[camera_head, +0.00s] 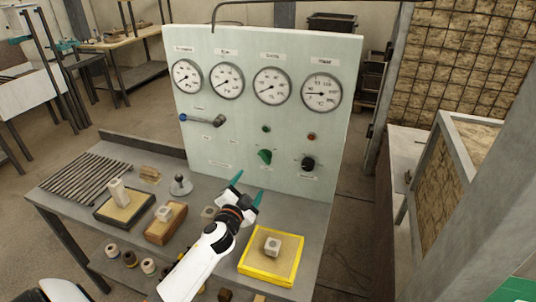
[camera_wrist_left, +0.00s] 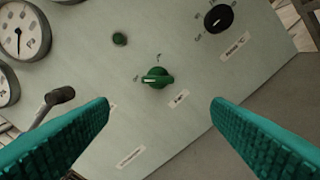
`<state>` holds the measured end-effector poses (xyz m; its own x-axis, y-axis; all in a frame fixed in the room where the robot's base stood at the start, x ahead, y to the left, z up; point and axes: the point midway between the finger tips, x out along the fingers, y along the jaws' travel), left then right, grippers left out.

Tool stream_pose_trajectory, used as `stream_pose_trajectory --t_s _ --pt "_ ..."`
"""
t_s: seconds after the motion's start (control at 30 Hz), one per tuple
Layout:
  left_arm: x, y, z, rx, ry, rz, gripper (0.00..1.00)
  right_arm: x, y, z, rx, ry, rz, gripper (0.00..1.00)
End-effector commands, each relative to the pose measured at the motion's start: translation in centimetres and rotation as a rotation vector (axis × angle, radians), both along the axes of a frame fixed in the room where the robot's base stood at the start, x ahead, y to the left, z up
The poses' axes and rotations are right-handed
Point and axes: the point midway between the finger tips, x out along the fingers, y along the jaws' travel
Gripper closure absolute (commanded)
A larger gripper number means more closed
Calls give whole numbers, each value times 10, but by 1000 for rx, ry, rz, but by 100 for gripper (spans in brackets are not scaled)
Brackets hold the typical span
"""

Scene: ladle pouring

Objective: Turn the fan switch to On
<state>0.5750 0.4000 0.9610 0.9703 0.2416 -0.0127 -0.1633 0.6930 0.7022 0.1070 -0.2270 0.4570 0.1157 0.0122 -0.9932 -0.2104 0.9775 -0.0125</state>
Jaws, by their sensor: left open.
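A green rotary switch (camera_head: 265,156) sits on the pale green control panel (camera_head: 235,140), below a small green button. It also shows near the middle of the left wrist view (camera_wrist_left: 155,78); its small label text is too small to read. My left gripper (camera_head: 247,186) is open and empty, in front of and below the switch, apart from it. In the left wrist view its two teal fingers (camera_wrist_left: 160,115) are spread wide on either side, with the switch beyond them. My right gripper is not in view.
A black knob (camera_head: 308,163) is right of the switch. Several gauges line the panel's top. The bench (camera_head: 85,208) below holds trays, a yellow-edged tray (camera_head: 254,269) and small parts.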

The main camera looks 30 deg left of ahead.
Motion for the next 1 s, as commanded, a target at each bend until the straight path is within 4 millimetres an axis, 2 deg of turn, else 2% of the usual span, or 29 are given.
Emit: stream_pose_trajectory --t_s 0.17,0.3,0.43,0.57,0.7,0.8,1.0 --pt "14 4 2 10 -8 -10 27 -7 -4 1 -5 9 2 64" --pt "38 10 3 9 -8 -7 27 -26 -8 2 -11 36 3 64" --pt "65 16 2 8 -7 -7 27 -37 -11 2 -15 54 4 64" --pt "89 22 1 7 -7 -7 27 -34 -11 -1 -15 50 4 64" --pt "107 27 0 8 -6 -6 27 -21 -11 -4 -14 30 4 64" --pt "114 28 0 9 -6 -8 27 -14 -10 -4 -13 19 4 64" --pt "119 29 0 7 -5 -9 27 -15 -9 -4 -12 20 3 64"
